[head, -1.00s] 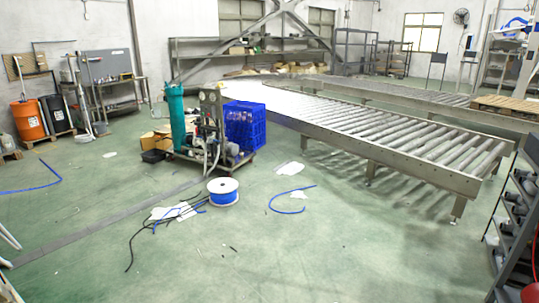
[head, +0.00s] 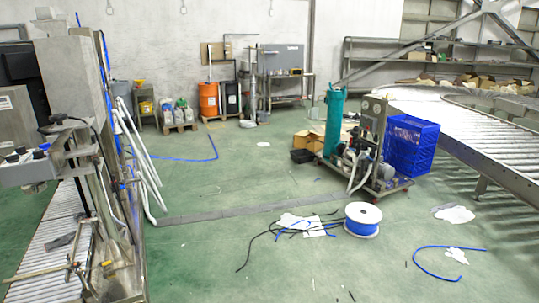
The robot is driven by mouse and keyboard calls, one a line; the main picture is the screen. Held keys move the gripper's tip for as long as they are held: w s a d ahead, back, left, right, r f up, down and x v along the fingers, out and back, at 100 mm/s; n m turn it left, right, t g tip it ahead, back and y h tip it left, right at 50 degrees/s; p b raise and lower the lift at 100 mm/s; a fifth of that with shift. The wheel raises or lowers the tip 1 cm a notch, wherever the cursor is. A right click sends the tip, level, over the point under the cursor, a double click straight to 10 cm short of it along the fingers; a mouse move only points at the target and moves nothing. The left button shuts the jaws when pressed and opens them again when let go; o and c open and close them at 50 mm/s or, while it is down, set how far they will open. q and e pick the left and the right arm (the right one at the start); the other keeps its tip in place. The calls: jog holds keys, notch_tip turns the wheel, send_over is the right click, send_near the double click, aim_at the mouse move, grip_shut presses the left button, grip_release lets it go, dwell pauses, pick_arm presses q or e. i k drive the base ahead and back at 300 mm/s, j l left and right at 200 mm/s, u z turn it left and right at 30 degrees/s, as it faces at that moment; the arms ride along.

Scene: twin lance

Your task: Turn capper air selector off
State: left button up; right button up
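A grey machine (head: 75,90) stands at the left of the head view, over a roller conveyor. A small grey control box (head: 28,168) with dark knobs and a blue knob or button (head: 44,147) juts from it. It may be the capper, but I cannot read a label. I cannot tell which knob is the air selector or how it is set. Neither of my grippers is in view.
Open green floor fills the middle. White pipes (head: 138,160) lean beside the machine. A roller conveyor (head: 492,145) runs at the right.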

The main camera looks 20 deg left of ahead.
aim_at(45, 147)
jog(key=i+j+u, duration=0.15)
jog(key=i+u, duration=0.55)
jog(key=i, duration=0.15)
jog(key=i+l+u, duration=0.1)
jog(key=i+u, duration=0.25)
jog(key=i, duration=0.15)
